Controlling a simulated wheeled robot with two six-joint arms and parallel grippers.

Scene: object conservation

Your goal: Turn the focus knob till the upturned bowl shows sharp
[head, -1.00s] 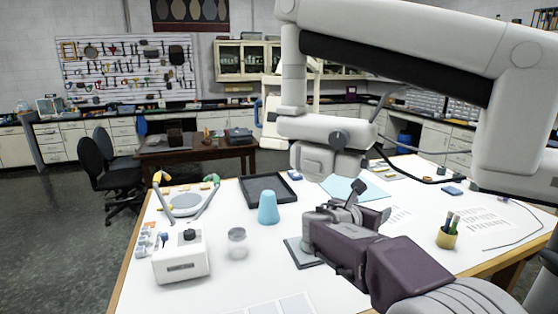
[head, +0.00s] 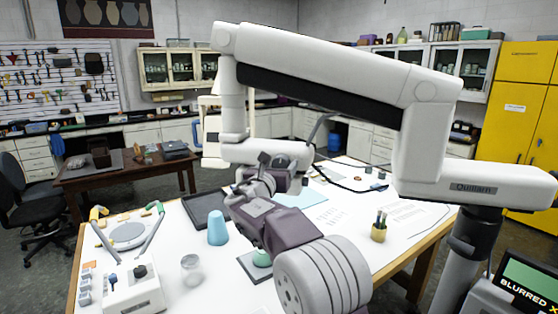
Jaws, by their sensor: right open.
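A white boom-mounted scope (head: 340,85) spans the view, with its head (head: 232,150) over the table. The focus knob was a dark disc on the head's side earlier; now my right gripper (head: 268,160) is in front of that spot, so I cannot tell whether it touches the knob. The right gripper is open. A green rounded thing, apparently the upturned bowl (head: 262,258), sits on a dark pad (head: 258,274) under my wrist, partly hidden. A screen (head: 528,285) at the lower right reads "BLURRED" with an X. My left gripper is not in view.
A light blue tapered cup (head: 217,228), a clear glass jar (head: 191,268) and a white box with a dark knob (head: 136,285) stand on the left of the table. A black tray (head: 205,210) lies behind. A pencil cup (head: 379,230) stands right.

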